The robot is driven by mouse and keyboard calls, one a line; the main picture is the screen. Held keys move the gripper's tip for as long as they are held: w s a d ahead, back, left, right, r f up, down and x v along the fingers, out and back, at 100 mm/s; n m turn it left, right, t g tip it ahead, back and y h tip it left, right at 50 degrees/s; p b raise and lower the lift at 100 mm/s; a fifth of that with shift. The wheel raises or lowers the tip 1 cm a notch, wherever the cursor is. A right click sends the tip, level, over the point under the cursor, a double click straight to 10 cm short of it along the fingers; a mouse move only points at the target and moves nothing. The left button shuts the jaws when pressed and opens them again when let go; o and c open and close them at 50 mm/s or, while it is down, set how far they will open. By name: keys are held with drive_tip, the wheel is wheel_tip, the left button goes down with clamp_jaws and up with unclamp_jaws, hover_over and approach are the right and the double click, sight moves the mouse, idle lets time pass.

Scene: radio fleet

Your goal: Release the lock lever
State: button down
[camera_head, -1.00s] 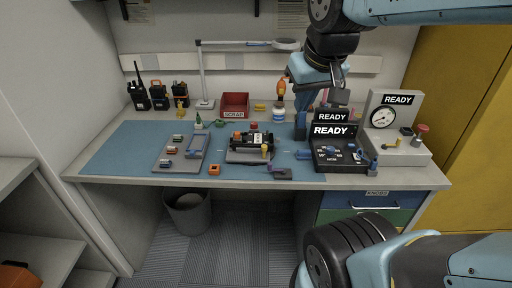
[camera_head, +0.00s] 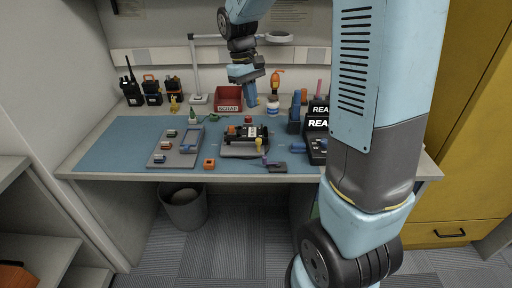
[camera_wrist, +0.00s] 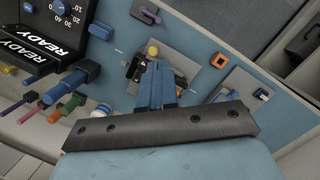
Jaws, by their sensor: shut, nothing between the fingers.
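A black radio (camera_head: 243,133) lies in a grey fixture (camera_head: 240,154) on the blue mat. A yellow-tipped lever (camera_head: 259,143) stands at the fixture's front right; its yellow knob (camera_wrist: 153,48) also shows in the wrist view. I cannot tell for sure that it is the lock lever, nor its lock state. My gripper (camera_head: 252,103) is shut and empty, pointing down above the bench, in front of the scrap bin and apart from the fixture in the head view. In the wrist view its blue fingers (camera_wrist: 157,82) hide part of the radio.
A red scrap bin (camera_head: 229,99) stands behind. A test station (camera_head: 317,140) showing READY is at the right, partly hidden by my arm. A grey tray (camera_head: 177,148) with small parts is at left, an orange part (camera_head: 209,163) at front. The mat's left end is clear.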

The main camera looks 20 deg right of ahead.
drive_tip(key=w+a+f+n+g, duration=0.1)
drive_tip(key=w+a+f+g, duration=0.1)
drive_tip(key=w+f, duration=0.3)
wheel_tip(320, 180, down, 3)
drive_tip(key=shift+h, duration=0.3)
drive_tip(key=shift+w+d, duration=0.1)
drive_tip(key=x, duration=0.9)
drive_tip(key=shift+s+f, duration=0.25)
drive_tip(key=shift+f, duration=0.1)
drive_tip(key=shift+s+d, duration=0.3)
drive_tip(key=shift+s, duration=0.2)
drive_tip(key=shift+s+d, duration=0.3)
drive_tip(key=shift+s, duration=0.2)
drive_tip(key=shift+s+d, duration=0.35)
drive_tip(key=shift+s, duration=0.4)
